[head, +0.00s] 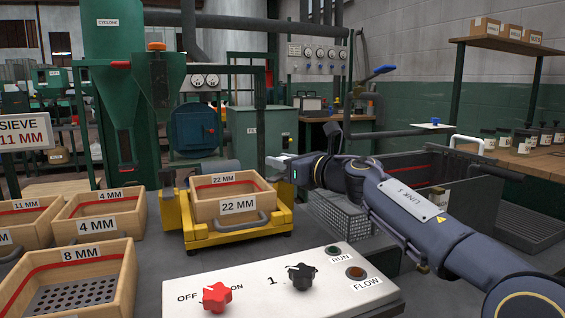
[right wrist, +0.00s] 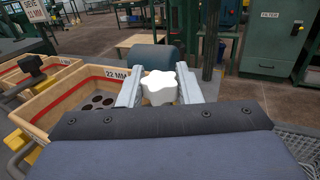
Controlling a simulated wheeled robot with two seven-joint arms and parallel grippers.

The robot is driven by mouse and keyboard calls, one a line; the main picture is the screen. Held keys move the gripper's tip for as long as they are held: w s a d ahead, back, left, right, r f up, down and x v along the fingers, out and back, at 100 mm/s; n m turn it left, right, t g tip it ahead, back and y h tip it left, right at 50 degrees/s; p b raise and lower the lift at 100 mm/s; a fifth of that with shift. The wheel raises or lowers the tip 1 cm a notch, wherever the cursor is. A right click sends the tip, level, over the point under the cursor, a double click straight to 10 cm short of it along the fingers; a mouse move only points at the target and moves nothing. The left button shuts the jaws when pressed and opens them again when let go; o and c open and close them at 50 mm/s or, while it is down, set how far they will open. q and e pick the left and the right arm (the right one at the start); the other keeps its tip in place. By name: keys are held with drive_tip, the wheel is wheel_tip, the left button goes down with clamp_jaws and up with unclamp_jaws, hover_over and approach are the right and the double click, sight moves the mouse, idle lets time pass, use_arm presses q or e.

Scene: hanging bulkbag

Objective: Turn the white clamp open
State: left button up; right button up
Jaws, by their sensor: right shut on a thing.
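The white clamp (right wrist: 159,88) is a lobed white knob, seen in the middle of the right wrist view. My right gripper (right wrist: 161,80) has one finger on each side of it and is shut on it. In the head view my right gripper (head: 277,161) is at the right of the 22 MM sieve box, and the clamp cannot be made out clearly between its fingers. The wooden 22 MM box (head: 237,207) sits in a yellow frame (head: 240,236). My left gripper is not in view.
Wooden sieve boxes marked 8 MM (head: 84,254), 4 MM (head: 97,224) and 11 MM (head: 30,208) stand at the left. A control panel (head: 250,294) with a red knob and a black knob lies in front. A grey motor drum (right wrist: 155,58) is just behind the clamp.

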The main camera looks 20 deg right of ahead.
drive_tip(key=shift+d+n+g+y, duration=0.1)
drive_tip(key=shift+n+g+y, duration=0.2)
drive_tip(key=shift+n+y, duration=0.3)
drive_tip(key=n+g+y+p, duration=0.3)
drive_tip(key=y+p, duration=0.1)
drive_tip(key=p, duration=0.1)
drive_tip(key=n+g+y+p, duration=0.4)
drive_tip(key=p, duration=0.2)
drive_tip(key=shift+r+g, duration=0.2)
drive_tip(key=shift+g, duration=0.1)
drive_tip(key=shift+f+n+g+y+p, duration=0.1)
drive_tip(key=shift+n+g+y+p, duration=0.5)
drive_tip(key=shift+g+p, duration=0.45)
drive_tip(key=shift+f+p, duration=0.1)
drive_tip(key=shift+p, duration=0.25)
drive_tip(key=shift+s+n+g, duration=0.1)
drive_tip(key=shift+n+g, duration=0.15)
drive_tip(key=shift+n, duration=0.05)
drive_tip(key=o, duration=1)
drive_tip(key=p+v, duration=0.1)
drive_tip(key=v, duration=0.6)
drive_tip(key=shift+s+d+f, duration=0.15)
drive_tip(key=shift+d, duration=0.15)
